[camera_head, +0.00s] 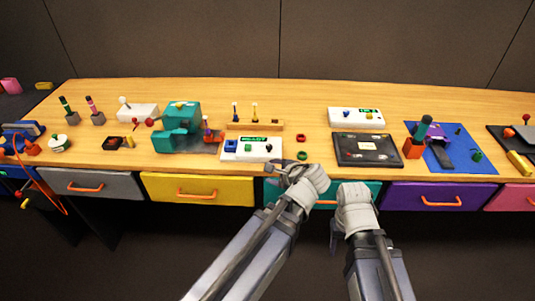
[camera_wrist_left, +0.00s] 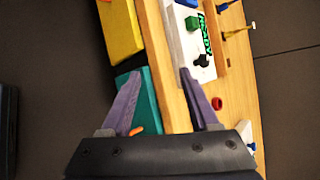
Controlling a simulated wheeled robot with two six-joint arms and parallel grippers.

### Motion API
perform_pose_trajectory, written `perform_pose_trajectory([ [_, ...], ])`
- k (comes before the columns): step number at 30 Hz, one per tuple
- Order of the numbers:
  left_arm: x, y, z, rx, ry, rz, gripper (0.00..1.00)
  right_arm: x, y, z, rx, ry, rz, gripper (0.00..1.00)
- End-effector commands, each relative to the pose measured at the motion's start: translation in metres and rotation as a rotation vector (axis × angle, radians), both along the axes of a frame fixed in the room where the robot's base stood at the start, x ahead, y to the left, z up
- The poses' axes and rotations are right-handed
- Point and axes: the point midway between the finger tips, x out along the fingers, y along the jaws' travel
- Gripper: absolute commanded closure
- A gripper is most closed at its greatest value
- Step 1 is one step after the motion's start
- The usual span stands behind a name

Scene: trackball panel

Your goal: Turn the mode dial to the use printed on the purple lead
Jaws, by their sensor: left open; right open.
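A white panel (camera_head: 236,156) with a green READY display stands near the table's front edge. It carries a blue part, a green knob and a black pointer-shaped knob (camera_head: 269,148), which may be the mode dial; its marks are too small to read. The panel also shows in the left wrist view (camera_wrist_left: 177,40), with the black knob (camera_wrist_left: 201,61) just ahead of one finger. My left gripper (camera_wrist_left: 160,82) is open and empty over the front edge, just right of the panel in the head view. My right gripper (camera_head: 335,232) is low, in front of the drawers. I cannot make out a purple lead or its print.
A red ring (camera_head: 302,156) lies right of the panel. Behind stands a wooden rack (camera_head: 254,126) with two upright pegs. A teal machine (camera_head: 178,125) is to the left, a dark tray (camera_head: 368,161) to the right. Drawers with orange handles line the front, including a purple one (camera_head: 465,197).

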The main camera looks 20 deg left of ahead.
Motion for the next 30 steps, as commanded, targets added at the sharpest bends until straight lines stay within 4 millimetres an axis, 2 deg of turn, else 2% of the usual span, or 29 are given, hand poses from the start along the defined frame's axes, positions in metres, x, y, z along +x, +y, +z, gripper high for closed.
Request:
perform_pose_trajectory([
  [1, 0.011, 0.008, -0.021, 0.1, 0.005, -0.063, 0.39, 0.0, 0.0, -0.035, 0.0, 0.0, 0.0, 0.43],
  [3, 0.026, 0.017, -0.024, 0.263, 0.025, -0.159, 0.39, 0.0, 0.0, -0.058, 0.0, 0.0, 0.0, 0.43],
  [9, 0.059, 0.029, -0.022, 0.723, 0.125, -0.377, 0.39, 0.0, 0.0, -0.113, 0.0, 0.0, 0.0, 0.43],
  [12, 0.07, 0.029, -0.019, 0.9, 0.179, -0.444, 0.39, 0.0, 0.0, -0.13, 0.0, 0.0, 0.0, 0.43],
  [18, 0.079, 0.026, -0.013, 1.097, 0.251, -0.506, 0.39, 0.0, 0.0, -0.145, 0.0, 0.0, 0.0, 0.43],
  [30, 0.086, 0.024, -0.01, 1.13, 0.265, -0.515, 0.39, 0.0, 0.0, -0.145, 0.0, 0.0, 0.0, 0.43],
])
